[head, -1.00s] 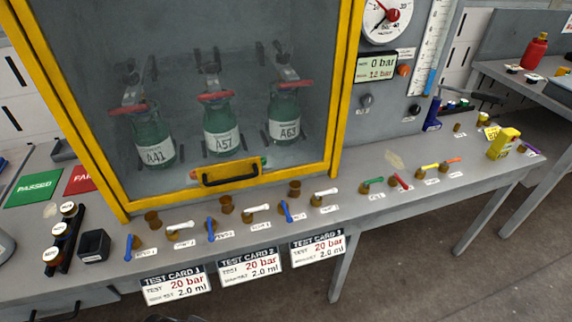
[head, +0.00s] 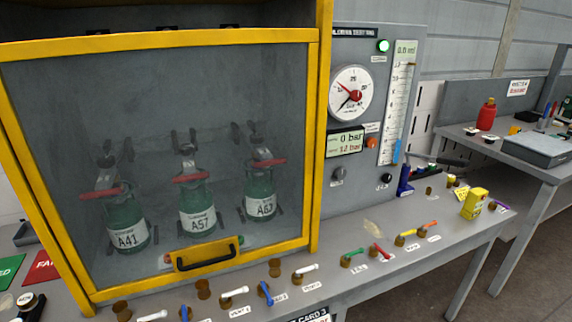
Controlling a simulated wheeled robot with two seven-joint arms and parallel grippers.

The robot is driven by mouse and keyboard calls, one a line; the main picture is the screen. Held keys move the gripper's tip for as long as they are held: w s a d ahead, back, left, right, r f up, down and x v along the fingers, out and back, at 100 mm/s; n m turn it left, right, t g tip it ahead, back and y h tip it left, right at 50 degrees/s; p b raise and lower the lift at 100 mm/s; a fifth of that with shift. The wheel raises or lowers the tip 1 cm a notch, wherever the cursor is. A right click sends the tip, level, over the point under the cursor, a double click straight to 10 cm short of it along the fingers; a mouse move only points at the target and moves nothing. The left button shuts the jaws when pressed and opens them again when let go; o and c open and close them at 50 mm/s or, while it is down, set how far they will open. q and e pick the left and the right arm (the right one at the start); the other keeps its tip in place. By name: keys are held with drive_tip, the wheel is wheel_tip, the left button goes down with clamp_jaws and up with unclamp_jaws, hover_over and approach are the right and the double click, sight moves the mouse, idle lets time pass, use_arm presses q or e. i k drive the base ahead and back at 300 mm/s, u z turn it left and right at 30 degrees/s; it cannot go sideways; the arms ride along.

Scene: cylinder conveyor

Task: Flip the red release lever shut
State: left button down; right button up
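A small lever with a red handle (head: 379,250) stands on the bench front, right of the yellow-framed cabinet. Its handle slants down to the right, while the green lever (head: 355,252) beside it has its handle lying more sideways. Its label is too small to read, so I cannot confirm it is the release lever. Three green cylinders, A41 (head: 125,225), A57 (head: 197,207) and a third reading about A63 (head: 260,200), stand behind the cabinet's clear front, with red bars across their tops. Neither gripper shows in the head view.
Yellow (head: 407,236) and orange (head: 425,230) levers stand right of the red one. White and blue levers (head: 265,292) line the cabinet's front edge.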

sight(375, 245)
drive_tip(key=z, duration=0.4)
drive_tip(key=k, duration=0.55)
drive_tip(key=z, duration=0.75)
drive_tip(key=i, duration=0.9)
drive_tip(key=u, duration=0.95)
drive_tip(key=i, duration=0.35)
drive_tip(key=u, duration=0.45)
